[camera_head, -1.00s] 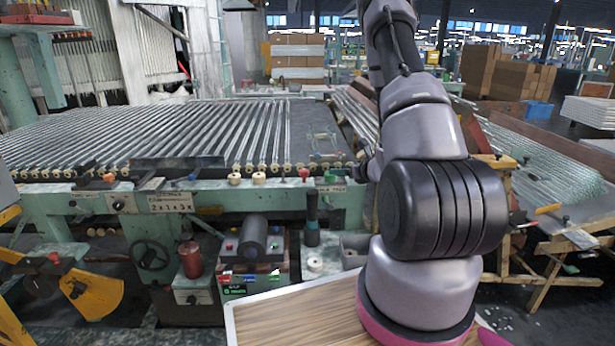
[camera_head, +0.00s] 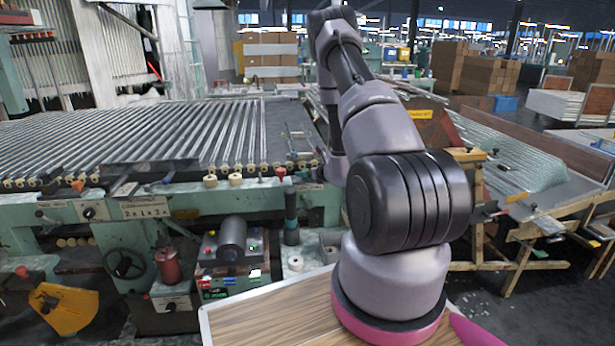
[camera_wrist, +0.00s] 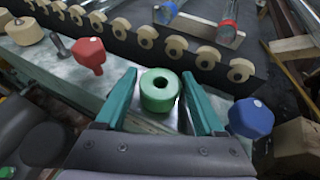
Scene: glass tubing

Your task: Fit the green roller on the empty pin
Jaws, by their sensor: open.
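The green roller (camera_wrist: 159,90), a short cylinder with a hole in its top, stands upright on the pale machine ledge in the wrist view. My gripper (camera_wrist: 161,82) is open, with one teal finger on each side of the roller. A strip of ledge shows between the roller and the right finger; I cannot tell whether the left one touches. A bare dark pin (camera_wrist: 60,45) stands at the upper left, between a wooden roller (camera_wrist: 25,31) and a red knob (camera_wrist: 90,53). The pin also shows small in the head view (camera_head: 260,176). My fingers are not clear there.
A blue knob (camera_wrist: 250,118) stands close to the right of my right finger. A dark rail (camera_wrist: 190,58) with a row of wooden rollers runs behind the green roller. Glass tubes (camera_head: 190,135) lie across the machine bed. A wood-topped table (camera_head: 270,322) is in front.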

